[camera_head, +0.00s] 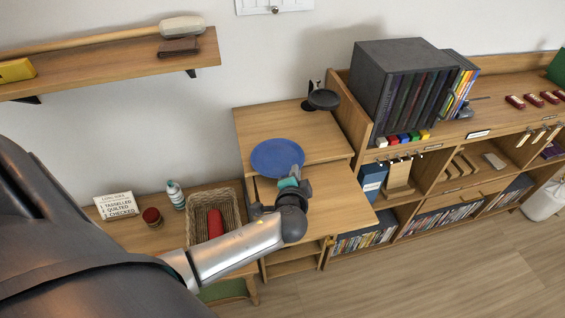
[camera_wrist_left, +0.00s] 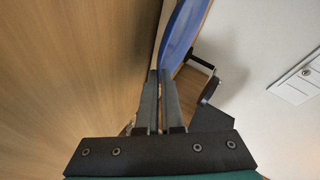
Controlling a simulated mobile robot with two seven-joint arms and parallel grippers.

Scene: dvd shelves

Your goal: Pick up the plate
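The blue plate (camera_head: 272,156) shows in the head view as a round disc at the wooden desk, its right rim at my left gripper (camera_head: 294,175). In the left wrist view the plate (camera_wrist_left: 183,35) is seen nearly edge-on beyond the fingertips. The left gripper (camera_wrist_left: 160,78) has its two fingers close together, with the plate's rim at the tips between them. It looks shut on the rim. The plate's underside is hidden, so I cannot tell how far it is above the wood. My right gripper is in neither view.
A black round-topped stand (camera_head: 323,99) is behind the plate. A wicker basket (camera_head: 198,222) with a red item stands left of the desk (camera_head: 262,124). A bookcase (camera_head: 452,182) with a dark box of books (camera_head: 405,85) stands at right. Floor is clear at lower right.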

